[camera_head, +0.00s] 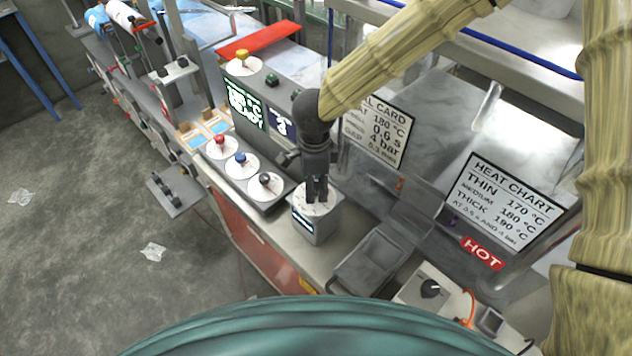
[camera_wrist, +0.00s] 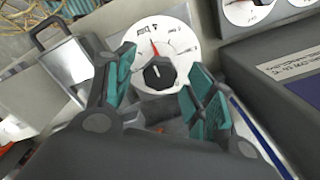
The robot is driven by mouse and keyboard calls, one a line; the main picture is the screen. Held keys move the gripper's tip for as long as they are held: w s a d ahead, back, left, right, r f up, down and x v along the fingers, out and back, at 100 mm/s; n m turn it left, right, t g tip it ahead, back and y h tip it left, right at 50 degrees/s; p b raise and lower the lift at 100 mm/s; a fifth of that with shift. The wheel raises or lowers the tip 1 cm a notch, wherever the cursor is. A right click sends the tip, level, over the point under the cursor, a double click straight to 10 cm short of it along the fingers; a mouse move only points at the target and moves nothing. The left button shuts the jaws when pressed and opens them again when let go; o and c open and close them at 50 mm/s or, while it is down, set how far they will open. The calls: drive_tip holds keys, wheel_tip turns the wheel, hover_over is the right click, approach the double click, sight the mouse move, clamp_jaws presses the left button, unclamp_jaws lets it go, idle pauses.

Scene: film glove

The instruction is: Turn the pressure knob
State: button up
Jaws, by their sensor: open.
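A small grey box (camera_head: 316,226) stands on the bench edge with a white dial on its top. In the wrist view the white dial (camera_wrist: 178,38) carries a black knob (camera_wrist: 159,74), a red pointer and scale marks; its lettering is too small to read surely. I take this to be the pressure knob. My gripper (camera_head: 317,198) points down over this box and hides part of the dial. In the wrist view my gripper (camera_wrist: 160,92) is open, its teal-padded fingers on either side of the knob with gaps; contact is not visible.
To the left is a control panel with a red knob (camera_head: 219,140), a blue knob (camera_head: 240,158) and a black knob (camera_head: 265,179). A grey tray (camera_head: 375,262) lies right of the box. A red HOT sign (camera_head: 482,252) and another knob box (camera_head: 430,289) are farther right.

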sight(316, 186)
wheel_tip(316, 186, up, 12)
idle(0.6)
drive_tip(key=shift+d, duration=0.1)
